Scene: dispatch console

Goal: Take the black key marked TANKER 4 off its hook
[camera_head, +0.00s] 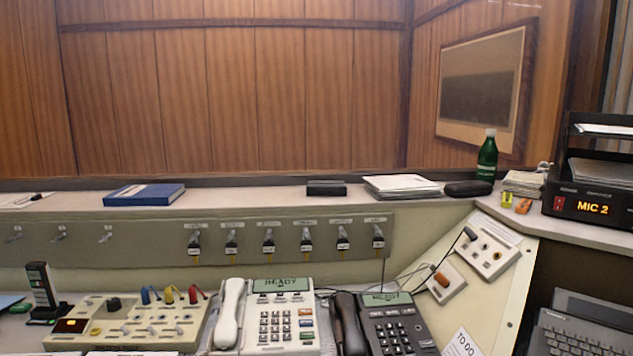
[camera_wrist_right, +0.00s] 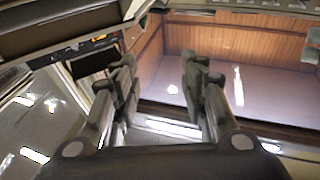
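A row of several dark keys hangs on hooks along the beige panel (camera_head: 285,258) below the ledge in the head view. They include the leftmost key (camera_head: 194,243), a middle key (camera_head: 268,242) and the rightmost key (camera_head: 378,239). Each has a small label above it, too small to read, so I cannot tell which is TANKER 4. My right gripper (camera_wrist_right: 158,78) shows only in the right wrist view, with its fingers apart and nothing between them. No key shows in that view. My left gripper is not in view.
Below the panel stand a white telephone (camera_head: 276,320), a dark telephone (camera_head: 392,325) and a beige switch box (camera_head: 130,322) with coloured plugs. A handheld radio (camera_head: 42,290) stands at the left. On the ledge are a blue book (camera_head: 145,194) and a green bottle (camera_head: 487,158).

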